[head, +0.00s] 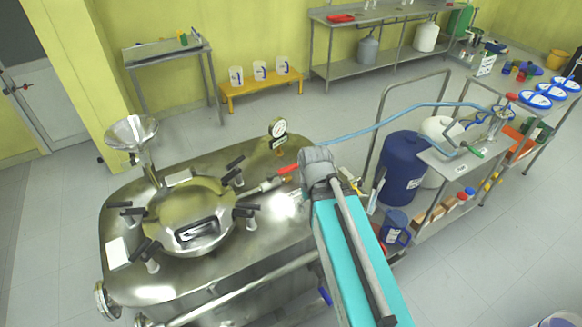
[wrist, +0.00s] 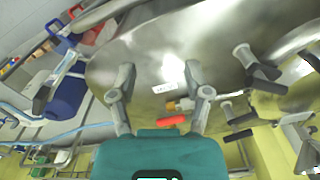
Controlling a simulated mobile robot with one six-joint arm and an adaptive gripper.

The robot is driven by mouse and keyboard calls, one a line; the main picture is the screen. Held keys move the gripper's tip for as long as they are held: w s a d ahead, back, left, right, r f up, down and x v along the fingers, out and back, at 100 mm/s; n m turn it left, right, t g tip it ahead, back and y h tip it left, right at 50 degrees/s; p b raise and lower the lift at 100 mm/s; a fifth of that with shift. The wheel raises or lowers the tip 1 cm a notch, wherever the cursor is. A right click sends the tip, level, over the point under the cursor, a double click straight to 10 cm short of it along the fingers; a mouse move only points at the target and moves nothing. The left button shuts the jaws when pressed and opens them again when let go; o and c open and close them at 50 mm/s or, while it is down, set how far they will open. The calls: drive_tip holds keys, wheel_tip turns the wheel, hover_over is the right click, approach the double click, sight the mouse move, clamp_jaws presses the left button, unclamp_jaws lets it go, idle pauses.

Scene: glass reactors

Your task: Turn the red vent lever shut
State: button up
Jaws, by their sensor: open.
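The red vent lever (head: 289,169) sits on the top of the steel reactor vessel (head: 265,225), just left of my arm's grey end in the head view. In the wrist view the red lever (wrist: 174,121) shows as a short red bar beside a brass-coloured fitting (wrist: 184,104). My gripper (wrist: 165,82) is open, with one finger on each side of the picture and the lever seen between them. Nothing is held. Whether a finger touches the lever, I cannot tell.
A pressure gauge (head: 278,127) stands behind the lever. A round hatch (head: 190,215) with black-handled clamps and a funnel (head: 132,133) are to the left. A blue hose (head: 395,118) runs right, to a trolley beside a blue drum (head: 403,165).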

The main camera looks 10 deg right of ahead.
drive_tip(key=w+a+m, duration=0.1)
drive_tip(key=w+m, duration=0.2)
drive_tip(key=w, duration=0.4)
wheel_tip(320, 180, up, 2)
drive_tip(key=m+t+p, duration=0.2)
drive_tip(key=m, duration=0.9)
hover_over(289, 167)
drive_tip(key=s, duration=0.2)
drive_tip(key=shift+d+r+y, duration=0.2)
drive_tip(key=shift+d+y, duration=0.1)
drive_tip(key=shift+d, duration=0.05)
drive_tip(key=shift+f, duration=0.25)
drive_tip(key=f+b, duration=0.4)
drive_tip(key=w+f+b, duration=0.1)
drive_tip(key=f+b, duration=0.3)
drive_tip(key=b, duration=0.1)
drive_tip(key=w+f+b, duration=0.1)
drive_tip(key=f+b, duration=0.3)
drive_tip(key=f, duration=0.1)
drive_tip(key=shift+a+f, duration=0.1)
drive_tip(key=shift+a, duration=0.25)
drive_tip(key=shift+c, duration=0.2)
clamp_jaws()
